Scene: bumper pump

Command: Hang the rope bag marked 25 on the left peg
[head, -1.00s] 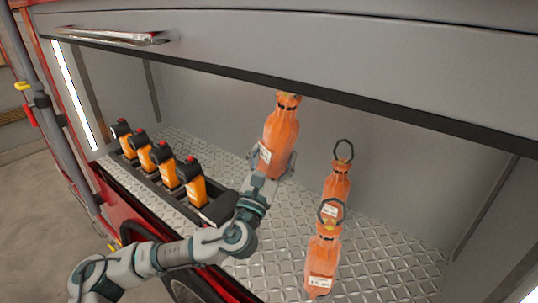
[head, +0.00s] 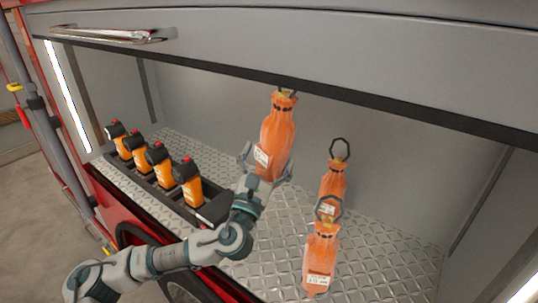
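An orange rope bag (head: 279,135) is upright, high in the compartment, with its top close to the dark lower edge of the raised door. My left gripper (head: 267,165) is around the lower part of this bag, with a finger on each side; the bag's label faces me but its number is too small to read. Two more orange rope bags stand on the floor to the right, a rear one (head: 333,183) and a front one (head: 321,262), each with a dark ring on top. Their numbers are unreadable. No peg shows; the door edge hides the area above. My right gripper is not in view.
A black rack (head: 211,210) with several orange handheld devices (head: 188,182) stands at the left on the diamond-plate floor (head: 380,255). The grey door (head: 330,45) overhangs the top of the compartment. Floor at the right is clear.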

